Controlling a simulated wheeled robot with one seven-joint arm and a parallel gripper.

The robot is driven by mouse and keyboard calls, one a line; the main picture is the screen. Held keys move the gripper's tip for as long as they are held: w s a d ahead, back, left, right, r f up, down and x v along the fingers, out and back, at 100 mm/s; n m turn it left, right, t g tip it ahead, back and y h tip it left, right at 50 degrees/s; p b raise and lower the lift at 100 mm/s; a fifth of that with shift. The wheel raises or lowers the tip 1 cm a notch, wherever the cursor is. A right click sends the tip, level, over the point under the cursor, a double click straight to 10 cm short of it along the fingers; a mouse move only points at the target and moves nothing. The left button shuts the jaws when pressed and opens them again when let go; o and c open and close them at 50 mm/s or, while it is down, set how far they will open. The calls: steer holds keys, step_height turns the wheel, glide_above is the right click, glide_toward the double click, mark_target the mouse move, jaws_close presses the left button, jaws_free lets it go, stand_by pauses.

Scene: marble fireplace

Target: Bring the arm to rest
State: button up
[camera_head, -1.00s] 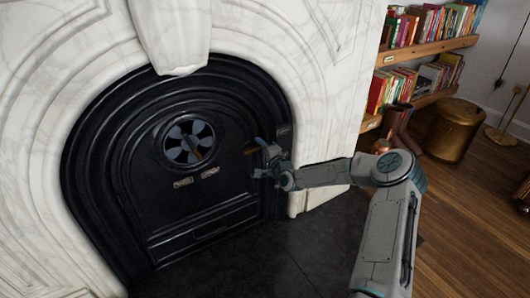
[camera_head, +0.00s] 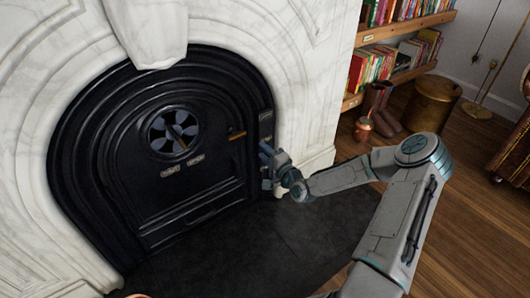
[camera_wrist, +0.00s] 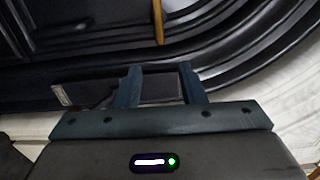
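My arm reaches in from the right toward a black arched fireplace door (camera_head: 190,200), which looks closed in its frame. My gripper (camera_head: 266,160) is at the door's right edge, below and to the right of the brass handle (camera_head: 237,135), and apart from it. In the wrist view the two fingers (camera_wrist: 160,80) stand apart with nothing between them. The handle (camera_wrist: 158,22) shows beyond the fingertips, at the top of that view. Whether the fingers touch the dark frame is hard to tell.
A white marble surround (camera_head: 305,70) frames the door. A dark hearth slab (camera_head: 290,235) lies below my arm. At the right stand a bookshelf (camera_head: 405,38), a copper jug (camera_head: 363,128) and a brass bin (camera_head: 432,103). The wooden floor (camera_head: 465,200) at right is largely clear.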

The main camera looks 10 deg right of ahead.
stand_by(0.3)
steer(key=s+r+n+g+h+p, duration=0.35)
steer(key=s+r+p, duration=0.5)
steer(key=r, duration=0.45)
steer(key=s+r+n+g+h+p, duration=0.2)
steer(key=s+r+n+g+p, duration=0.45)
steer(key=r, duration=0.75)
steer(key=s+r+n+g+h+p, duration=0.25)
steer(key=s+r+p, duration=0.55)
steer(key=r+p, duration=0.4)
steer(key=s+a+r+p, duration=0.1)
steer(key=s+r+p, duration=0.2)
steer(key=s+r, duration=0.3)
steer(key=s+a+r+n+g+y+p, duration=0.1)
steer(key=s+r+p, duration=0.1)
steer(key=s+r, duration=0.4)
steer(key=shift+s+a+r+p, duration=0.3)
steer(key=shift+s+p, duration=0.1)
steer(key=shift+s, duration=0.25)
steer(key=shift+w+f, duration=0.1)
